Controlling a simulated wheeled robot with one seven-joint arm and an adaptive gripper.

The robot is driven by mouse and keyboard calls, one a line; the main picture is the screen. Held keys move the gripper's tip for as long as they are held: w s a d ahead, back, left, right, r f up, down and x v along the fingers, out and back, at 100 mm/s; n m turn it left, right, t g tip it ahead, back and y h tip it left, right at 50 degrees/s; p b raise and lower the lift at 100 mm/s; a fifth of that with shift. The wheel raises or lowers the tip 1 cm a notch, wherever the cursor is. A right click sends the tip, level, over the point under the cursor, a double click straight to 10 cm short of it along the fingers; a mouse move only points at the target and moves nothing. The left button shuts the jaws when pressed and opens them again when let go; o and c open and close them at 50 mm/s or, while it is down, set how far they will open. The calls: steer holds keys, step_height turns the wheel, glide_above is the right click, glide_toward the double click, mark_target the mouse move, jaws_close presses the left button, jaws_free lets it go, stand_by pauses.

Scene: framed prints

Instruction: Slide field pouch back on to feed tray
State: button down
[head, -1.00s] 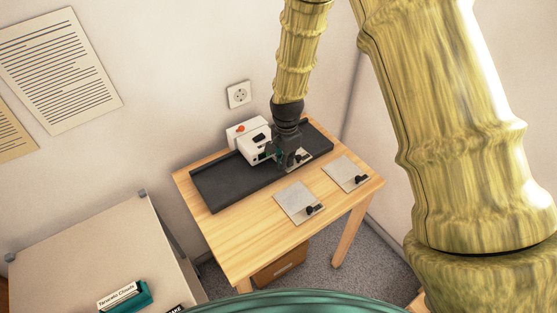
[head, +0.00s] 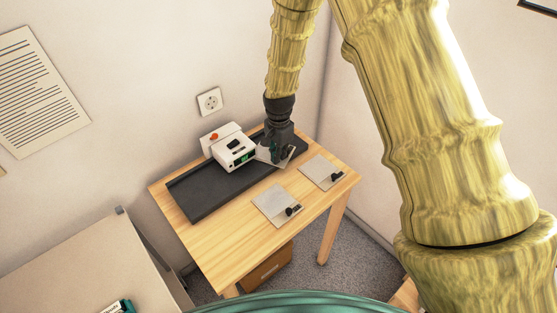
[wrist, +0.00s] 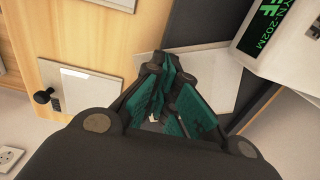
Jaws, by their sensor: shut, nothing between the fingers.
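A flat pale-grey pouch (head: 264,156) lies at the right part of the long dark feed tray (head: 205,193), close to the white machine. It also shows in the wrist view (wrist: 220,75), reaching across the tray's edge strip; whether it lies flat is hard to tell. My gripper (head: 279,158) is over this pouch, pointing down. In the wrist view its green-padded fingers (wrist: 165,100) are shut and empty, and they hide part of the pouch.
The white machine (head: 232,150) with an orange knob and green display stands at the tray's back edge, left of my gripper. The wooden table (head: 230,235) is clear at front left. A wall with a socket (head: 209,101) is behind; a beige cabinet (head: 80,260) stands left.

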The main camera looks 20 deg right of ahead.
steer(key=shift+w+d, duration=0.4)
steer(key=shift+d, duration=0.45)
steer(key=shift+w+d, duration=0.4)
steer(key=shift+d, duration=0.45)
